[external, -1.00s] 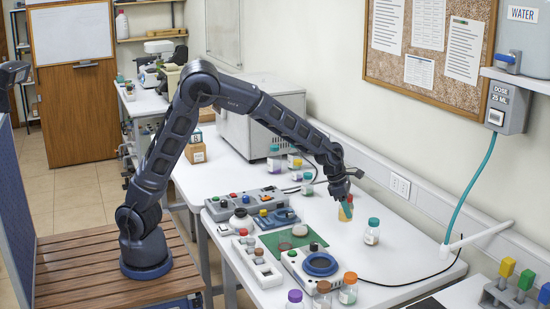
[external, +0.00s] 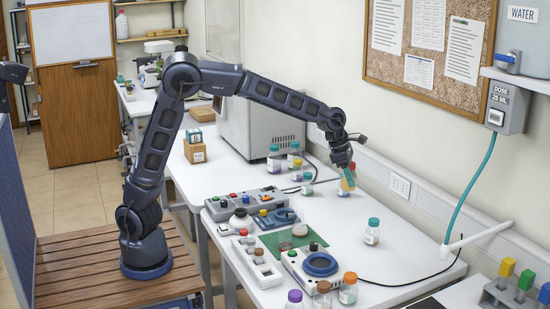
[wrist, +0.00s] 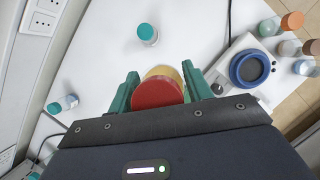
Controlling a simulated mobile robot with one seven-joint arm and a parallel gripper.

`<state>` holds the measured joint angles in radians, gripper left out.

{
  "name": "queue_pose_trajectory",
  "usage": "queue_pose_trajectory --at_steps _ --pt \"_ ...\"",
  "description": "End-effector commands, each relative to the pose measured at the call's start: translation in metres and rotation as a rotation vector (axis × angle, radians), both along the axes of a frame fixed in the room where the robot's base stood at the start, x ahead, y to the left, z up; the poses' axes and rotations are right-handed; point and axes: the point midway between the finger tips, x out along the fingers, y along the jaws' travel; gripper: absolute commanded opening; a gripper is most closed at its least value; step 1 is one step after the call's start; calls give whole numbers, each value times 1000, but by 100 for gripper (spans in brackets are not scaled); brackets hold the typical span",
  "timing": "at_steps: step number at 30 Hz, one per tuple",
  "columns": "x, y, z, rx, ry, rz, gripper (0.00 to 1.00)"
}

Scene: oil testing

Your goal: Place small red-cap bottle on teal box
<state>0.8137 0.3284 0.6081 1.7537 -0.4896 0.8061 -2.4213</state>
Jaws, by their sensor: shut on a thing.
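My gripper (external: 348,178) is shut on the small red-cap bottle (external: 350,184), raised above the right part of the white table. In the wrist view the bottle's round red cap (wrist: 158,94) sits between the two green fingers, with a yellowish rim or body showing behind it. Small cardboard boxes stand at the table's far left: an upper one (external: 194,136) with a teal label and a lower one (external: 195,153). I cannot tell for sure which is the teal box.
A teal-cap bottle (external: 372,233) stands on the table in front of the gripper. Several bottles stand near the grey oven (external: 250,125). Control panels (external: 245,204) and a green mat (external: 275,243) fill the left middle. The table's right side is mostly clear.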

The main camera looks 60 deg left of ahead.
Motion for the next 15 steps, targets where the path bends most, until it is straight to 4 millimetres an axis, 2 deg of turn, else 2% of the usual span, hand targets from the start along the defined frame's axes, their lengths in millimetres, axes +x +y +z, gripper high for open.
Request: queue_pose_trajectory --at_steps 6,9,15 --pt "1 0 84 -3 -6 -1 22" --pt "1 1 119 -2 -6 1 22" --pt "1 0 168 -1 -4 1 22"
